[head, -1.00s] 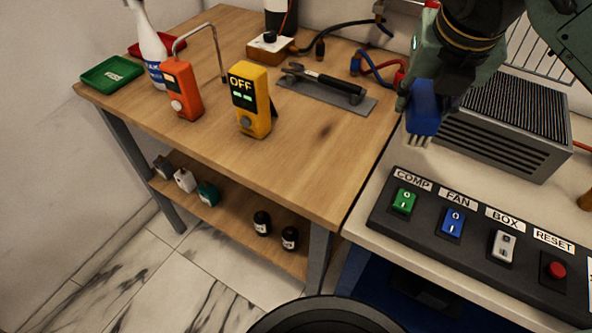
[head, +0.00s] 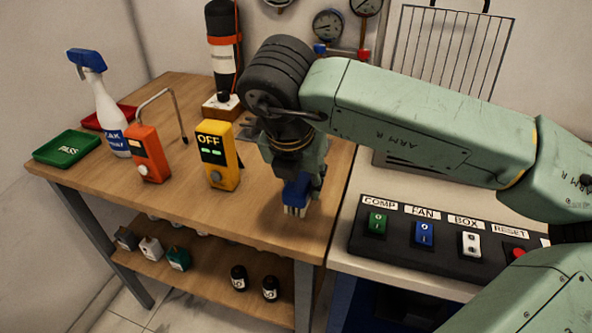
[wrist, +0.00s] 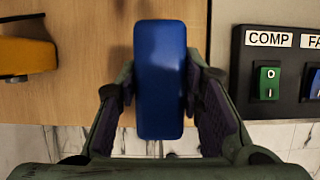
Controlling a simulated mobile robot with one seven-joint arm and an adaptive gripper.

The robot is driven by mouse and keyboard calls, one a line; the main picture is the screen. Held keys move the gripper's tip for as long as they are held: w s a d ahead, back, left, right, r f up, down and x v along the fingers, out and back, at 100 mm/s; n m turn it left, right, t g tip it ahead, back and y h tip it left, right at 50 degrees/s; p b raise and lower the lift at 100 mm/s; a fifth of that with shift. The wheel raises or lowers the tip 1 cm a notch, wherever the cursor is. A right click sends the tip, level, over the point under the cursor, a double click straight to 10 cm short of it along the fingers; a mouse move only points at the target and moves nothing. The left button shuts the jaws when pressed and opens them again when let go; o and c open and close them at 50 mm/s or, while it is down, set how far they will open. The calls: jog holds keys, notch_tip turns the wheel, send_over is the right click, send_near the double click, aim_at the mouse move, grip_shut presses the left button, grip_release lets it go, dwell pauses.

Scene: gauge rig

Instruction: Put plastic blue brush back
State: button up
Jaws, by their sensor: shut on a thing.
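The blue plastic brush (head: 297,192) is held in my gripper (head: 291,184), bristles down, above the front right part of the wooden bench (head: 200,204). In the wrist view the brush's blue back (wrist: 160,75) sits between both fingers of my gripper (wrist: 162,105), which are shut on it. Pale bristles show under it in the head view. I cannot tell how large the gap is between bristles and bench top. My arm hides part of the bench behind the gripper.
A yellow OFF meter (head: 218,155) and an orange meter (head: 148,153) stand left of the brush. A spray bottle (head: 108,115), green PASS tray (head: 66,147) and red tray (head: 110,117) are further left. The switch panel (head: 440,238) lies to the right. Jars (head: 238,277) stand on the lower shelf.

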jog(key=w, duration=0.2)
jog(key=w+p, duration=0.1)
jog(key=w, duration=0.1)
jog(key=shift+w+a+f, duration=0.1)
jog(key=shift+a, duration=0.3)
jog(key=x, duration=0.1)
jog(key=p+x, duration=0.1)
jog(key=x, duration=0.1)
jog(key=shift+s+a+f+p, duration=0.1)
jog(key=shift+s+a+p, duration=0.1)
jog(key=shift+a+p, duration=0.1)
jog(key=shift+f, duration=0.4)
jog(key=shift+f+b, duration=0.2)
jog(key=shift+b, duration=0.15)
jog(key=o, duration=1.1)
jog(key=shift+r, duration=0.15)
jog(key=shift+r+p, duration=0.2)
jog(key=shift+p, duration=0.2)
jog(key=b+v, duration=0.2)
jog(key=v, duration=0.9)
jog(key=shift+s+r, duration=0.2)
jog(key=shift+r, duration=0.15)
